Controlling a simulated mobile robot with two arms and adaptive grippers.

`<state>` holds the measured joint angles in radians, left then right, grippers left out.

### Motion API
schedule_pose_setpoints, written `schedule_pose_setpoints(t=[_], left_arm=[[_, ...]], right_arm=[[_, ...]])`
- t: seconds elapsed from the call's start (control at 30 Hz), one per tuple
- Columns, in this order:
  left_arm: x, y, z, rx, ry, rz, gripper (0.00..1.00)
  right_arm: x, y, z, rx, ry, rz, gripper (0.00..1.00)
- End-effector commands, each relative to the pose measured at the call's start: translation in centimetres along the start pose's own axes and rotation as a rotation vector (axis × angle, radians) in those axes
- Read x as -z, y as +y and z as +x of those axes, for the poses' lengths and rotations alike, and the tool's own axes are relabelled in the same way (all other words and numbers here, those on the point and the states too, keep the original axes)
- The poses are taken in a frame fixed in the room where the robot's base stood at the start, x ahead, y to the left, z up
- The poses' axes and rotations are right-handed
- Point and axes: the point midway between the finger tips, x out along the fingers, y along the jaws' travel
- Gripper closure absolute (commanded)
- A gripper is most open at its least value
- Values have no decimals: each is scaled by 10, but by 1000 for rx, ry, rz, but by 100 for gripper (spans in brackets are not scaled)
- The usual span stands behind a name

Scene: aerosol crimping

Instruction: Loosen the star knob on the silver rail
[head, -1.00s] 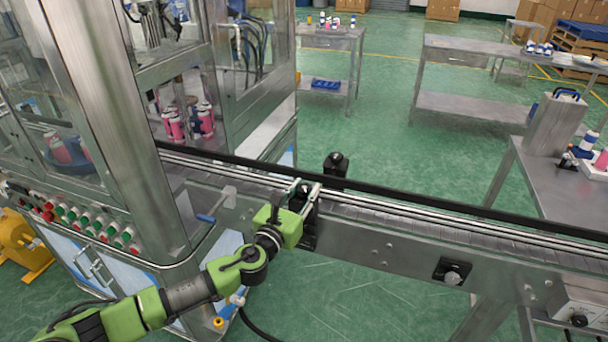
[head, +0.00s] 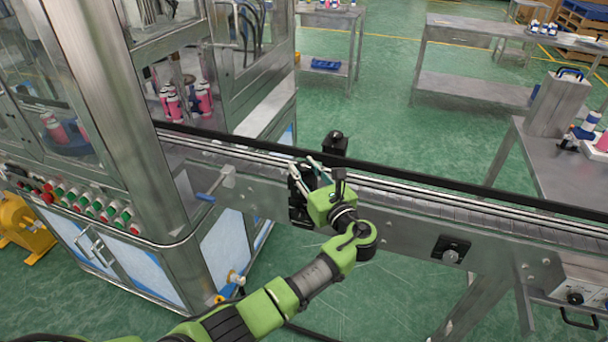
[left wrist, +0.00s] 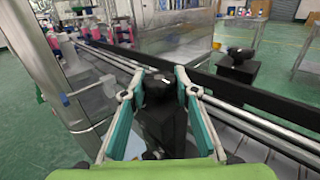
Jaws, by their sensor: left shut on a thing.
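The black star knob (left wrist: 156,88) sits on top of a black bracket (left wrist: 165,130) at the near silver rail (left wrist: 118,62) of the conveyor. My left gripper (left wrist: 160,76) has its two teal fingers on either side of the knob, shut on it. In the head view the green left gripper (head: 305,167) reaches the near rail from the front right, with the black bracket just left of its body. The knob is mostly hidden there by the fingers. My right gripper is not in view.
A second black knob and block (head: 334,146) stand at the far rail, also in the left wrist view (left wrist: 238,62). The machine cabinet (head: 105,120) stands further left.

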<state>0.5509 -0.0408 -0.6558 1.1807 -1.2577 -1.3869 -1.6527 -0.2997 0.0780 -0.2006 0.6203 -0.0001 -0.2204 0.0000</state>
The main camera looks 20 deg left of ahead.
Motion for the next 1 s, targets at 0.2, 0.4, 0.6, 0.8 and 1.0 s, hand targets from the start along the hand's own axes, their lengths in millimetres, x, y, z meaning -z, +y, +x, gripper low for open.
schedule_pose_setpoints(t=[0.2,0.4,0.6,0.8,1.0], left_arm=[[1,-1,1,-111,-2,-2,94],[0,0,1,-164,-2,-1,94],[-2,0,2,-182,-4,-1,94],[-2,0,2,-182,-4,-2,94],[-2,0,2,-182,-4,-2,55]], right_arm=[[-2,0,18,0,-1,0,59],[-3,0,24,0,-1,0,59],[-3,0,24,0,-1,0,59],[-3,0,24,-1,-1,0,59],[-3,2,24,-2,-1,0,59]])
